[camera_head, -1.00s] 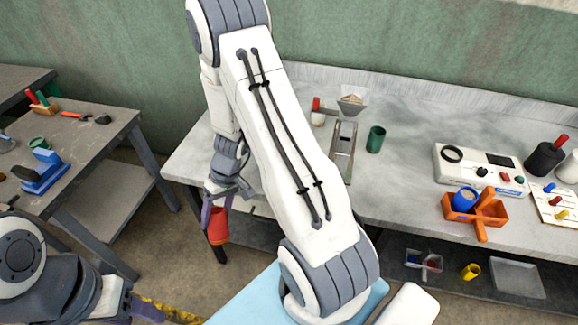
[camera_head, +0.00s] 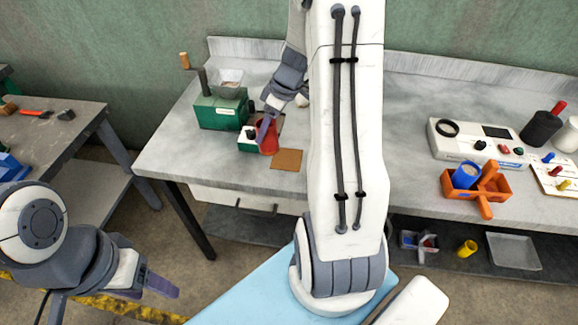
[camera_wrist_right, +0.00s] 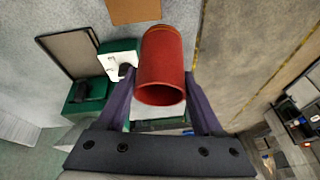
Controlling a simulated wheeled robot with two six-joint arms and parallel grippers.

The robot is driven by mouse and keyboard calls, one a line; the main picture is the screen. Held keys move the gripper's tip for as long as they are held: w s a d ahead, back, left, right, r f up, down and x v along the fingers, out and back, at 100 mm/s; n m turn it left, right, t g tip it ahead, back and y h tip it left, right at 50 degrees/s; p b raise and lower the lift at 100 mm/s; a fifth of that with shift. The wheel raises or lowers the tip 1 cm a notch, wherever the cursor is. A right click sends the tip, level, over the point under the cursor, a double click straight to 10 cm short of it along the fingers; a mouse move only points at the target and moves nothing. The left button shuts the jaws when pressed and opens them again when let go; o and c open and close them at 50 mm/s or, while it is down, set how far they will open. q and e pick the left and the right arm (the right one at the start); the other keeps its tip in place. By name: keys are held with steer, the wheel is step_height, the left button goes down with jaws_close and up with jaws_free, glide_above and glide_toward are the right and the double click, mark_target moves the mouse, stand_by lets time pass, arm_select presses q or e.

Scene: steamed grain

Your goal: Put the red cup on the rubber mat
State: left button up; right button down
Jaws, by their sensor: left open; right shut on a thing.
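The red cup (camera_head: 267,137) is held by my right gripper (camera_head: 264,128) over the worktable, beside a small green device with a white face (camera_head: 247,143). In the right wrist view the cup (camera_wrist_right: 162,62) sits between the purple fingers of that gripper (camera_wrist_right: 160,80), its open mouth towards the camera. A flat brown square mat (camera_head: 287,159) lies just in front and right of the cup; it shows in the wrist view (camera_wrist_right: 135,10). I cannot tell its material or the cup's height. My left gripper (camera_head: 150,284) is open and empty, low at the left.
A green grinder (camera_head: 219,111) with a hopper stands left of the cup. A dark plate lies partly hidden behind the cup. My right arm covers the table's middle. An orange holder with a blue cup (camera_head: 477,186) and a white instrument (camera_head: 480,140) stand at the right.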

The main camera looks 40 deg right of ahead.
steer(key=s+d+r+n+t+b, duration=0.1)
steer(key=s+d+r+n, duration=0.15)
steer(key=d, duration=0.25)
steer(key=shift+m, duration=0.25)
steer(key=f, duration=0.8)
steer(key=shift+w+d+f+p, duration=0.15)
steer(key=shift+w+f+p, duration=0.2)
steer(key=shift+w+f, duration=0.05)
steer(key=shift+f, duration=0.35)
steer(key=shift+f+b, duration=0.2)
steer(key=shift+b, duration=0.15)
steer(key=shift+c, duration=0.2)
jaws_free()
steer(key=shift+r, duration=0.1)
